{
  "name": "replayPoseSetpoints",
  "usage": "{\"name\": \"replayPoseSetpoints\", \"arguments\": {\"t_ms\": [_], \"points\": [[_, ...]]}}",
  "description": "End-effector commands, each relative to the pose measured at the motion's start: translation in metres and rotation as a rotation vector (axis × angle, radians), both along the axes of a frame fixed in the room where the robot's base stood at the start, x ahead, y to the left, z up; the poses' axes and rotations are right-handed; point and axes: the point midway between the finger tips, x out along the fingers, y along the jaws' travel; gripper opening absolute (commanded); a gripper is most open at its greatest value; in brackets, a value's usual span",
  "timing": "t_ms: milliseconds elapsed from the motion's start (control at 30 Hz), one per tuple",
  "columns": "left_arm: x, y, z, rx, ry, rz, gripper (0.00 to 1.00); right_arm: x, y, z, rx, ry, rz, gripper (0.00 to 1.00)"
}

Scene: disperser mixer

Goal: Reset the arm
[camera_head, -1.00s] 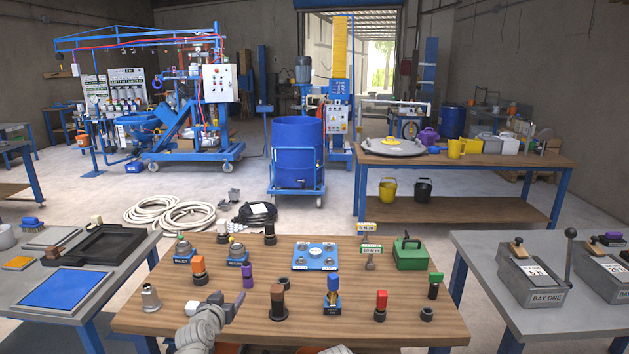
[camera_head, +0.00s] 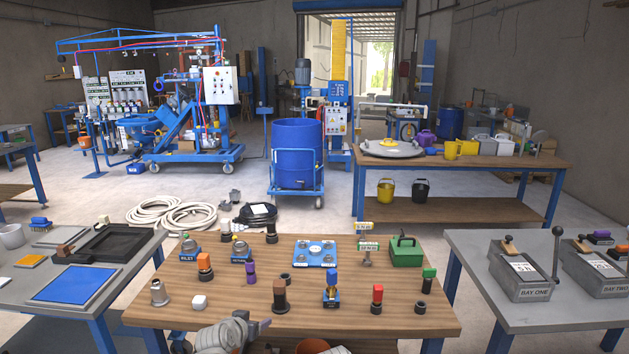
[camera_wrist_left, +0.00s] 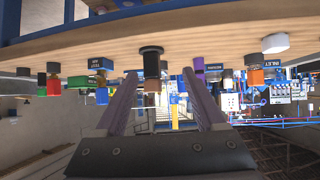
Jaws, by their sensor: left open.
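My left gripper (camera_head: 262,326) is low in the head view, at the front edge of the wooden table (camera_head: 400,318). It is partly seen from behind. In the left wrist view my left gripper (camera_wrist_left: 163,100) shows two purple fingers spread apart with nothing held between them. That view appears upside down, and a brown-and-black piece (camera_wrist_left: 151,65) shows beyond the gap. In the head view this piece (camera_head: 280,295) stands upright on the table, apart from the gripper. My right gripper is not in view.
The table holds several small fittings, a blue plate (camera_head: 315,254), a green box (camera_head: 405,252) and a white cube (camera_head: 199,302). A grey bench with a black tray (camera_head: 105,243) is at left. Another bench with a grey BAY ONE box (camera_head: 519,272) is at right.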

Motion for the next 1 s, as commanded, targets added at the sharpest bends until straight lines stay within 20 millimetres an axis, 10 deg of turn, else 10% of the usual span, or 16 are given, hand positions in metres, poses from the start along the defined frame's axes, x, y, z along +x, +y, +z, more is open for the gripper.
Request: {"name": "replayPoseSetpoints", "arguments": {"t_ms": [333, 600, 1000], "points": [[-0.098, -0.085, -0.022, 0.097, 0.458, -0.158, 0.71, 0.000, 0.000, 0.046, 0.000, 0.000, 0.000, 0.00], [-0.208, -0.102, -0.017, 0.303, 0.870, -0.139, 0.71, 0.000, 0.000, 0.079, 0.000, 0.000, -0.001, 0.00], [-0.237, -0.098, -0.013, 0.374, 0.975, -0.101, 0.71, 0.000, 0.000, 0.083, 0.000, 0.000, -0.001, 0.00]]}}
